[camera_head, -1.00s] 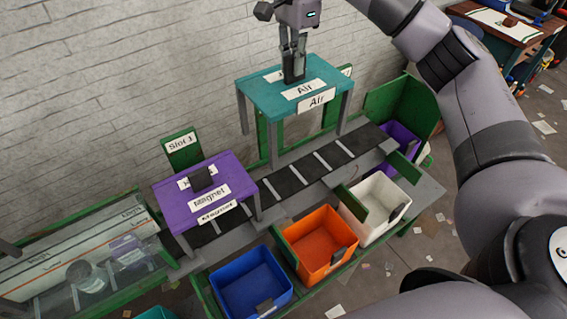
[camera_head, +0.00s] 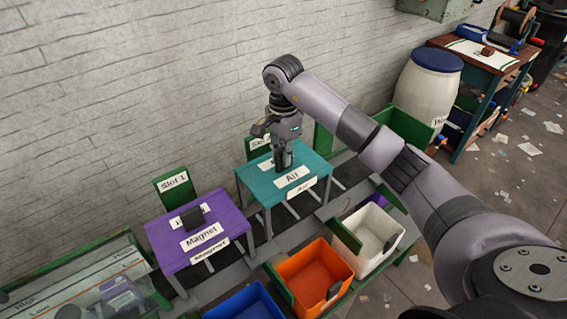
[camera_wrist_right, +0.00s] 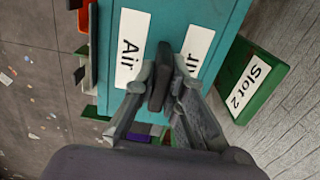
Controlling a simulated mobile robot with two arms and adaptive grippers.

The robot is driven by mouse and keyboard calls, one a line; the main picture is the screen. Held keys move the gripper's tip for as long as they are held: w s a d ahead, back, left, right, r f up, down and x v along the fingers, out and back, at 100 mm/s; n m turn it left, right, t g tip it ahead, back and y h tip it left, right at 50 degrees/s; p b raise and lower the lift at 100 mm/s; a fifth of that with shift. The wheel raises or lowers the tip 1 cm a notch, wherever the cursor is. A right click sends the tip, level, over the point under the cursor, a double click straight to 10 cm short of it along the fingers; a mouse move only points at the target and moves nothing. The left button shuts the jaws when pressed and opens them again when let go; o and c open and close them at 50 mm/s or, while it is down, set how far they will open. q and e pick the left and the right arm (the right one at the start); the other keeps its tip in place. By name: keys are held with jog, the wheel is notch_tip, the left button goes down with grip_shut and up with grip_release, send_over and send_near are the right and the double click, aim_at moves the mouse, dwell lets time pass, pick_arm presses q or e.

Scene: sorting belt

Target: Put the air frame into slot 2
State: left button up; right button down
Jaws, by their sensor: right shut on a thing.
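The air frame (camera_head: 310,169) is a teal table-like frame with white "Air" labels. My right gripper (camera_head: 284,166) is shut on the dark handle on its top. The wrist view shows the gripper (camera_wrist_right: 160,85) closed around that handle, with the teal top (camera_wrist_right: 153,15) below. The green Slot 2 sign (camera_wrist_right: 252,84) stands beside the frame; in the head view the sign (camera_head: 259,145) is partly hidden behind my gripper. The frame is upright with its legs at the belt; I cannot tell whether they touch down. My left gripper is not in view.
The purple magnet frame (camera_head: 189,252) stands to the left, by the Slot 1 sign (camera_head: 173,182). In front are a blue bin (camera_head: 245,303), an orange bin (camera_head: 313,274) and a white bin (camera_head: 372,236). A white barrel (camera_head: 425,90) stands at the back right.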

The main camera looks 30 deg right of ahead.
aim_at(283, 169)
notch_tip(283, 169, down, 4)
jog(key=shift+w+r+p, duration=0.1)
jog(key=shift+r+p, duration=0.1)
jog(key=shift+p, duration=0.35)
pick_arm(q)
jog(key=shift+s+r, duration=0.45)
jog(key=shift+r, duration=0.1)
pick_arm(e)
jog(key=shift+f, duration=0.1)
jog(key=shift+f, duration=0.1)
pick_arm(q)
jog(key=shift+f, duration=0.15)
pick_arm(e)
jog(key=c, duration=1.7)
grip_release()
jog(key=shift+o, duration=0.2)
notch_tip(283, 169, up, 7)
jog(key=b, duration=0.3)
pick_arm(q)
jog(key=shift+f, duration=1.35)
pick_arm(e)
jog(key=shift+r, duration=2.6)
